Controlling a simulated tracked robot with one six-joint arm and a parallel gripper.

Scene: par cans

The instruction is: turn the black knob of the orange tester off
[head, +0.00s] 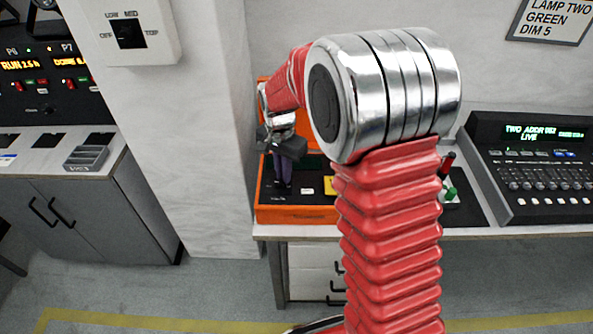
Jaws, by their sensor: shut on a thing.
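The orange tester (296,214) is an open orange case with a dark panel, standing on the bench behind my arm. My arm covers its right part. My gripper (282,186) points down at the left part of the dark panel, its dark fingers close together and touching down there. It is shut on the black knob, which is mostly hidden by the fingers, so its pointer and setting cannot be read.
A lighting console (540,170) with a green display stands right on the bench. Red and green handles (448,180) show just right of my arm. A pale pillar with a switch box (127,35) stands left. Another console and cabinet (75,210) stand far left. The floor is clear.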

